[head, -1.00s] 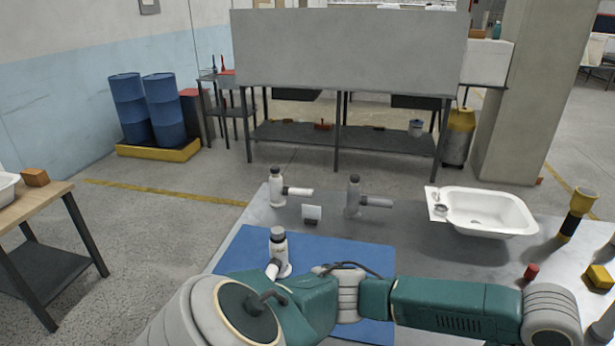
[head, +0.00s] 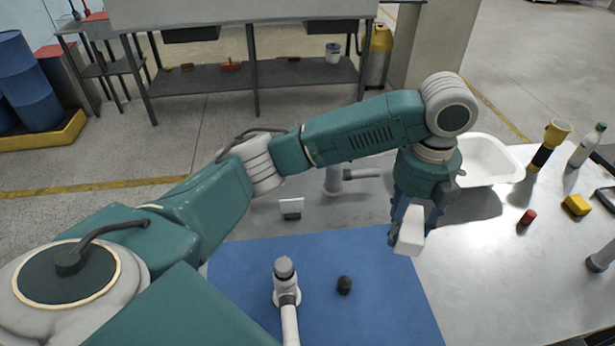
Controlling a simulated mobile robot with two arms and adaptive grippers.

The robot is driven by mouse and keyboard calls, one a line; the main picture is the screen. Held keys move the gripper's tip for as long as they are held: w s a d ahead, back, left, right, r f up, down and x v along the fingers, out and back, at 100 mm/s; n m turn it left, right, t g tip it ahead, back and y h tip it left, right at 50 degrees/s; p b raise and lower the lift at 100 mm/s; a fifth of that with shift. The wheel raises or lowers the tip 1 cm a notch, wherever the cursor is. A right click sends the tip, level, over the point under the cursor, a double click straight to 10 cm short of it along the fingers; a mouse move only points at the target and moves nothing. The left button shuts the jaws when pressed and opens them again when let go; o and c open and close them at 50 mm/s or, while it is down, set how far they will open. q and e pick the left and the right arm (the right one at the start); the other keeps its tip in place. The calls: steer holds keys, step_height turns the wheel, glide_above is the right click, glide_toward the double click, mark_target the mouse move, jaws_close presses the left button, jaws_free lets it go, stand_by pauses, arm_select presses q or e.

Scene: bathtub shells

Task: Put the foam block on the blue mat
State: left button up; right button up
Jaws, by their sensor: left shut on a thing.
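My left gripper (head: 413,226) is shut on a white block, which looks like the foam block (head: 410,232). It holds the block at the right edge of the blue mat (head: 320,262) as seen in the head view. Whether the block touches the mat or hangs above it is hard to tell. A grey-white tap (head: 286,290) stands on the mat, and a small dark knob (head: 344,285) sits to its right. My right gripper is not in view.
A white bathtub shell (head: 488,160) stands behind the gripper, partly hidden by it. A red cylinder (head: 527,217), a yellow block (head: 577,205) and a yellow-black post (head: 548,146) are at the right. Another tap (head: 334,180) and a small white card (head: 291,208) stand behind the mat.

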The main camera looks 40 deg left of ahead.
arm_select(q)
steer(key=shift+d+f, duration=0.1)
steer(key=shift+d, duration=0.3)
step_height(320, 180, down, 8)
steer(key=p, duration=0.2)
glide_above(385, 281)
step_height(385, 281, down, 7)
steer(key=shift+d+f+p, duration=0.1)
steer(key=shift+p, duration=0.3)
step_height(385, 281, down, 4)
steer(key=shift+f+p, duration=0.1)
steer(key=shift+p, duration=0.25)
steer(key=shift+f, duration=0.35)
steer(key=o, duration=0.8)
steer(key=shift+c, duration=0.2)
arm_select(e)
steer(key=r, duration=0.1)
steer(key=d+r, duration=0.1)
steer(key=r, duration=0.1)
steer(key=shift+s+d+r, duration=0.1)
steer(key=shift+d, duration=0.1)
arm_select(q)
steer(key=shift+r, duration=0.15)
